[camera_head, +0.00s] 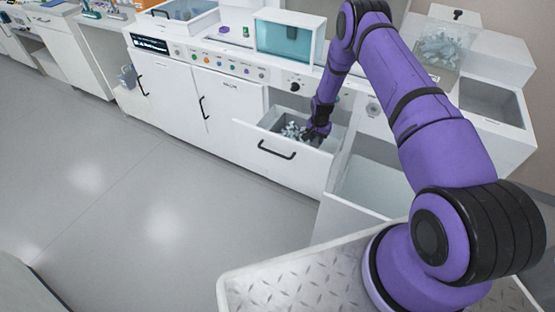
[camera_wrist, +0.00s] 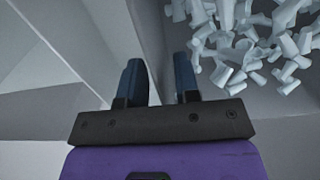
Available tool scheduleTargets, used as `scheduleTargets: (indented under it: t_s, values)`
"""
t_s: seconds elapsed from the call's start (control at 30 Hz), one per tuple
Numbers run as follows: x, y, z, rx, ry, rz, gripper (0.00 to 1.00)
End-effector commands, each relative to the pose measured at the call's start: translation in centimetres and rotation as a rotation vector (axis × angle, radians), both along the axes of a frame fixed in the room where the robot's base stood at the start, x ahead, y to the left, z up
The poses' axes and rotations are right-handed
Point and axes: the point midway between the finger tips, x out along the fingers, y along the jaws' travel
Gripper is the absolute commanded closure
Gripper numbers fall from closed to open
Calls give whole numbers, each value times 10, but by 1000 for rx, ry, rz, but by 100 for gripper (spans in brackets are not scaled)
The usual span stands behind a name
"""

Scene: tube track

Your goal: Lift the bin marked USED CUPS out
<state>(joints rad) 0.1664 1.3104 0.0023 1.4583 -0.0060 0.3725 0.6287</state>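A drawer (camera_head: 272,155) with a black handle is pulled out of the white cabinet. Inside it is a grey bin (camera_head: 269,122) filled with pale, small cups (camera_head: 291,131); no USED CUPS marking is readable. My gripper (camera_head: 318,131) is at the right side of the bin, low over the drawer. In the wrist view, my gripper (camera_wrist: 159,68) has its two dark fingers apart. A pale wall or rim shows between and beyond them, and I cannot tell if they touch it. The cups (camera_wrist: 245,45) lie to the right of the fingers.
Another open white compartment (camera_head: 365,185) is just right of the drawer. The counter above holds a teal-fronted box (camera_head: 284,40) and a clear container of pale pieces (camera_head: 440,48). The grey floor (camera_head: 150,190) in front of the cabinets is clear.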

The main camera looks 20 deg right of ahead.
Motion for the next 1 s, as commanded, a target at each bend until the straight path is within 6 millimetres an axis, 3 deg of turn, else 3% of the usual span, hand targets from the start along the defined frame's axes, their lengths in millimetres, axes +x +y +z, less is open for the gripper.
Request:
scheduleTargets:
  t_s: [0.1, 0.23, 0.53, 1.0]
  values:
    - [0, 0, 0, 0, 0, 0, 70]
    - [0, 0, 0, 0, 0, 0, 100]
    - [0, 0, 3, -1, -1, 0, 100]
    - [0, 0, 27, 0, 0, 0, 100]
